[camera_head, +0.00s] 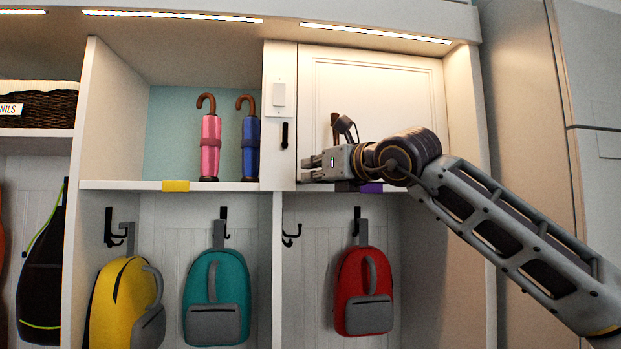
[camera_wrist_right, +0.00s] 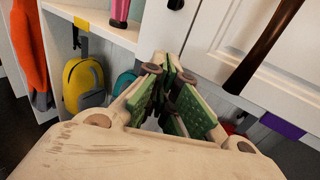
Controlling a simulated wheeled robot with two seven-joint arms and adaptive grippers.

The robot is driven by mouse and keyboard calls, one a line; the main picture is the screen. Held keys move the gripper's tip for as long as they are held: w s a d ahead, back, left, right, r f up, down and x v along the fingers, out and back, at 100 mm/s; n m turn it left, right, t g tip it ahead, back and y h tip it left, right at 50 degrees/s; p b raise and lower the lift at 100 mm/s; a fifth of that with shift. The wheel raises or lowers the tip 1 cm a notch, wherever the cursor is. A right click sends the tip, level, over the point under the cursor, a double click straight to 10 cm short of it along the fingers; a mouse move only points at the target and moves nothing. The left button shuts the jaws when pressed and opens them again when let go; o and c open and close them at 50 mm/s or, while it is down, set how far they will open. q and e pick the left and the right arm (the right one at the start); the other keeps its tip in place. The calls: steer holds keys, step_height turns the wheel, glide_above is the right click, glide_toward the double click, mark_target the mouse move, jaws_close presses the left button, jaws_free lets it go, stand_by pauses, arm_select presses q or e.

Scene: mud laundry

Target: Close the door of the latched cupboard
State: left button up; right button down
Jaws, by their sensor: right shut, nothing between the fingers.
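The cupboard door (camera_head: 385,95) is a white framed panel at the upper right of the shelving. It looks flush or nearly flush with its frame; I cannot tell whether a narrow gap is left. Its brown bar handle (camera_wrist_right: 265,45) shows in the wrist view and is partly hidden by my arm in the head view. A black latch piece (camera_head: 284,135) is on the white post left of the door. My right gripper (camera_head: 306,169) is shut and empty, at the door's lower left corner; contact is unclear. My left gripper is out of view.
A pink umbrella (camera_head: 210,145) and a blue umbrella (camera_head: 250,148) stand in the open compartment to the left. Yellow (camera_head: 125,290), teal (camera_head: 215,285) and red (camera_head: 362,285) backpacks hang below. A purple tag (camera_wrist_right: 281,124) marks the shelf edge under the door.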

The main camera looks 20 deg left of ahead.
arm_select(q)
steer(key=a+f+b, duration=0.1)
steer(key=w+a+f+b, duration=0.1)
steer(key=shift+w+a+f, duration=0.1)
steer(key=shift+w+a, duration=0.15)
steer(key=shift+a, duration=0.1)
arm_select(e)
steer(key=s+d, duration=0.1)
steer(key=s, duration=0.2)
steer(key=s+d, duration=0.1)
steer(key=shift+s+d, duration=0.35)
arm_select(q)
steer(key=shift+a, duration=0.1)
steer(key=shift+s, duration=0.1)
